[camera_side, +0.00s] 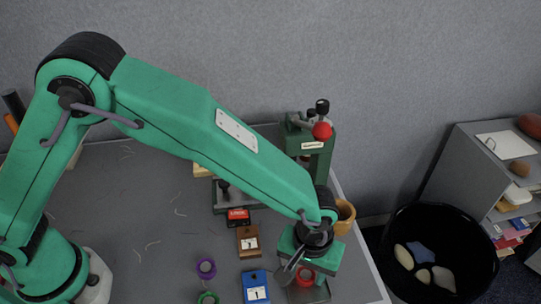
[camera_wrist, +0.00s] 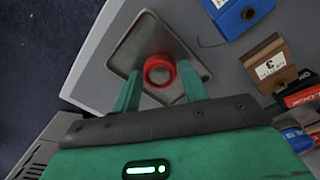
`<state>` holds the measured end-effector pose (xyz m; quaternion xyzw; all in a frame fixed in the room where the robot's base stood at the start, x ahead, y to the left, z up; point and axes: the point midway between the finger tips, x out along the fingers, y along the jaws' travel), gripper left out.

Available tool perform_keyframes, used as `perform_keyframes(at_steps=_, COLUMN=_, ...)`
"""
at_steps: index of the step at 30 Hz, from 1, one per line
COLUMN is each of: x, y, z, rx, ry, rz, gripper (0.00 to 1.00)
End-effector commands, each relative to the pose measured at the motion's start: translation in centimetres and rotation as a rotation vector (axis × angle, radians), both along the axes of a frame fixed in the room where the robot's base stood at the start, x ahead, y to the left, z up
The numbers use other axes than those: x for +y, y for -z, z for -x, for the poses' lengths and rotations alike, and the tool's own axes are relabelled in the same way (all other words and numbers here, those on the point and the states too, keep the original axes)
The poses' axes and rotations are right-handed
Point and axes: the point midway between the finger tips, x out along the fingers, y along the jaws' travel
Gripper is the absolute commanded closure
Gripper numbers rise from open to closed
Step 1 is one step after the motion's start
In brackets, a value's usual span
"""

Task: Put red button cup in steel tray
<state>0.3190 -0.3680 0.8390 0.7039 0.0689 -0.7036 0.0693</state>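The red button cup (camera_wrist: 159,70) is a small round open cup, seen from above between my fingertips in the wrist view; it also shows in the side view (camera_side: 305,275) below my wrist. My gripper (camera_wrist: 159,76) has one finger close against each side of the cup and appears shut on it. The steel tray (camera_wrist: 132,50) is a square metal tray directly beneath the cup, with the cup over its middle. I cannot tell whether the cup touches the tray floor. In the side view my gripper (camera_side: 307,268) hides most of the tray (camera_side: 318,293).
A blue block (camera_side: 255,286), a brown block (camera_side: 248,241) and a red box (camera_side: 238,217) stand left of the tray. Purple (camera_side: 206,268) and green (camera_side: 208,298) cups are farther left. An orange cup (camera_side: 344,217) and a green press (camera_side: 318,150) stand behind. The table's right edge is close.

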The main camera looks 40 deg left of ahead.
Motion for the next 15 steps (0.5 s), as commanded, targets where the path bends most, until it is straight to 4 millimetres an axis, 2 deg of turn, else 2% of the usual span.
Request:
perform_keyframes(at_steps=8, x=0.0, y=-1.0, z=0.0, rx=-0.001, ry=0.000, rz=0.001, gripper=0.56)
perform_keyframes(at_steps=15, x=-0.1, y=-4.0, z=-0.1, rx=-0.003, ry=0.000, rz=0.003, gripper=0.56)
